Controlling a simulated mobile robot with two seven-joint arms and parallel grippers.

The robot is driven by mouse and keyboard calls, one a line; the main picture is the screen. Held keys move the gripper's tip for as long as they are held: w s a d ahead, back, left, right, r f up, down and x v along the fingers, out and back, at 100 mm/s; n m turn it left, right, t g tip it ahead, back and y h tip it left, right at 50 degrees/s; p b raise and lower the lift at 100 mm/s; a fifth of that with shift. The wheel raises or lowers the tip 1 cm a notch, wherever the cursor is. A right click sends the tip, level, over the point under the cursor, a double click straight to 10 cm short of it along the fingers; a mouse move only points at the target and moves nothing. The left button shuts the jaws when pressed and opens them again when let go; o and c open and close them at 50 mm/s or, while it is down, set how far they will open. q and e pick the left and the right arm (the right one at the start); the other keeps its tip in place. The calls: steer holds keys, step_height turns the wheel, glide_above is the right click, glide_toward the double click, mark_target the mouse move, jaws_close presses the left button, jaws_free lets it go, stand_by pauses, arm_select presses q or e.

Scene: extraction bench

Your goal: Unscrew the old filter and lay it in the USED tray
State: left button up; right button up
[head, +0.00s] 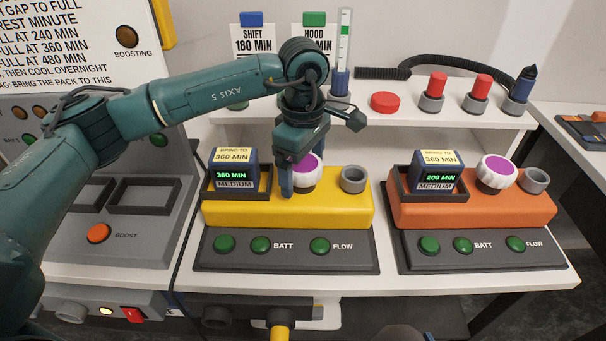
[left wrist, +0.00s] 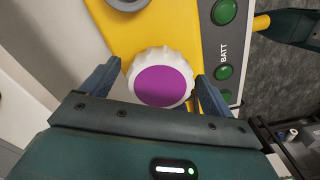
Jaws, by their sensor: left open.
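The filter (head: 307,170) is a white ribbed cap with a purple top, seated on the yellow unit (head: 345,210). In the left wrist view the filter (left wrist: 162,80) lies between the two fingers of my left gripper (left wrist: 155,85). The fingers are open, one on each side, with a thin gap on the left; contact on the right is unclear. In the head view my left gripper (head: 296,183) points down and partly hides the cap. I cannot make out a tray marked USED. My right gripper is not clearly seen.
An orange unit (head: 470,210) on the right has a similar purple-topped cap (head: 497,171). An empty grey ring (head: 353,179) sits right of the filter. A display block (head: 234,170) stands left of it. The shelf behind holds red-topped pegs (head: 436,86) and a dark hose (head: 440,62).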

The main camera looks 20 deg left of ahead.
arm_select(q)
steer(key=m+b, duration=0.2)
steer(key=m, duration=0.1)
steer(key=shift+f, duration=0.2)
steer(key=m+b, duration=0.1)
steer(key=m, duration=0.2)
steer(key=m+b, duration=0.1)
steer(key=m, duration=0.2)
steer(key=m+b, duration=0.1)
steer(key=m, duration=0.3)
steer(key=shift+r+b, duration=0.1)
steer(key=shift+b, duration=0.3)
steer(key=shift+r+m, duration=0.15)
steer(key=shift+m, duration=0.85)
arm_select(e)
steer(key=f, duration=0.1)
steer(key=f+m, duration=0.1)
steer(key=f, duration=0.1)
steer(key=shift+w+a+f, duration=0.15)
steer(key=shift+w+a, duration=0.1)
arm_select(q)
steer(key=shift+c, duration=0.5)
